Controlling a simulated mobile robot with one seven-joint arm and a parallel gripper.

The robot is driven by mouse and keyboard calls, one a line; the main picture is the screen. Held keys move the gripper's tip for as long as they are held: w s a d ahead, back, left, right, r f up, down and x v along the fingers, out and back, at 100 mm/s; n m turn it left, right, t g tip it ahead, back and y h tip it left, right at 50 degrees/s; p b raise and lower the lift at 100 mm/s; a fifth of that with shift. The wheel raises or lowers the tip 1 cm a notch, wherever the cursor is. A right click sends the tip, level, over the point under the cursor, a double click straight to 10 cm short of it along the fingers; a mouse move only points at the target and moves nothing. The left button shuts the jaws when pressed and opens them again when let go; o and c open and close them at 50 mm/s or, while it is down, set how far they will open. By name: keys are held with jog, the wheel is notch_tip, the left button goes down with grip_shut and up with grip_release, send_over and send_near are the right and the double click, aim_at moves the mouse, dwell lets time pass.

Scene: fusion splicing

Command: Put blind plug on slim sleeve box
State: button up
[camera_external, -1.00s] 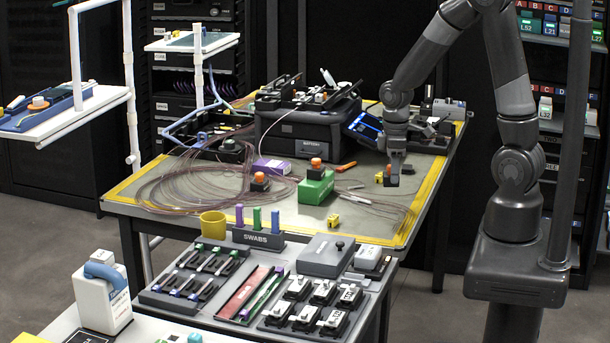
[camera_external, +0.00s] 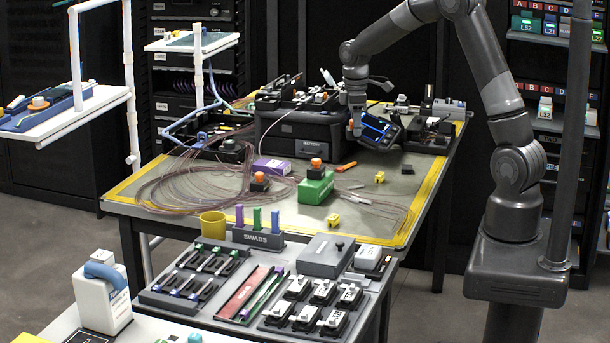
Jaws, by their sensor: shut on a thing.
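My gripper (camera_external: 355,132) points down above the back of the table, in front of the right end of the black case and left of the tilted blue-lit screen. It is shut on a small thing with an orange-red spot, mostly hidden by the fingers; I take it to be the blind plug. I cannot tell for sure which box is the slim sleeve box. A flat purple box (camera_external: 272,167) lies mid-table. A green box (camera_external: 316,188) stands to its right with an orange-topped black piece (camera_external: 316,166) on it.
The black case (camera_external: 303,135) and the tilted screen (camera_external: 377,130) crowd the space around my gripper. Small yellow blocks (camera_external: 379,178) (camera_external: 333,220) and a small dark block (camera_external: 407,169) lie on the table (camera_external: 365,240). Coiled fibre (camera_external: 180,190) covers its left. The right front is fairly clear.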

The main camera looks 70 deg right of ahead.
jog(key=w+d, duration=0.9)
jog(key=w, duration=0.4)
send_over(283, 164)
notch_tip(283, 164, down, 7)
jog(key=shift+s, duration=0.15)
jog(key=shift+a+f, duration=0.1)
jog(key=shift+f, duration=1.95)
jog(key=o, duration=1)
jog(key=shift+f, duration=0.15)
